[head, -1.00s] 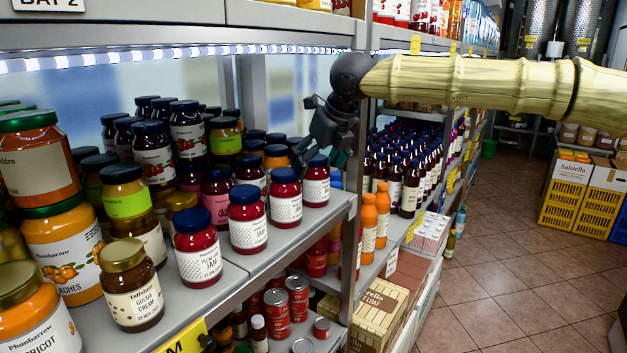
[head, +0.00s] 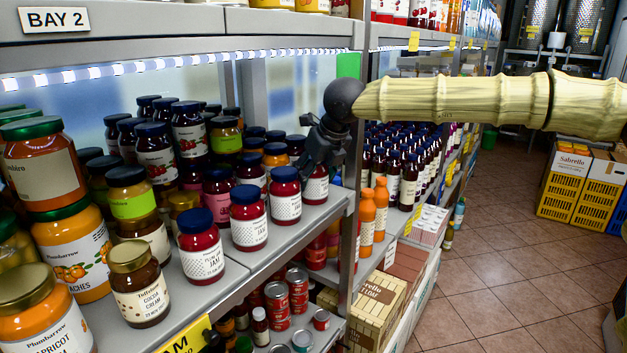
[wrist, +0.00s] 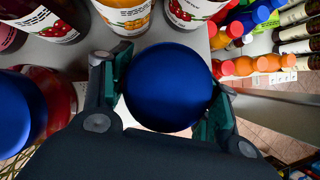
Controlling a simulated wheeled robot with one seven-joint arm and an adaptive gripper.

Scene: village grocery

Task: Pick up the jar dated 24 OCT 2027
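Red jam jars with dark blue lids and white labels stand along the shelf front in the head view: a nearest jar (head: 201,258), a second (head: 249,230), a third (head: 285,206) and an end jar (head: 316,190). Their dates are too small to read surely. My gripper (head: 318,160) is over the end jar, hiding its lid. In the wrist view my gripper (wrist: 168,82) has its fingers spread either side of a blue lid (wrist: 170,88), close to its rim; I see no clear grip. That jar's label is hidden there.
A cocoa cream jar (head: 139,295) and peach jar (head: 75,258) stand at the left. More jars crowd behind the front row. A grey upright (head: 352,215) stands just right of the end jar. The aisle floor (head: 500,270) is clear.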

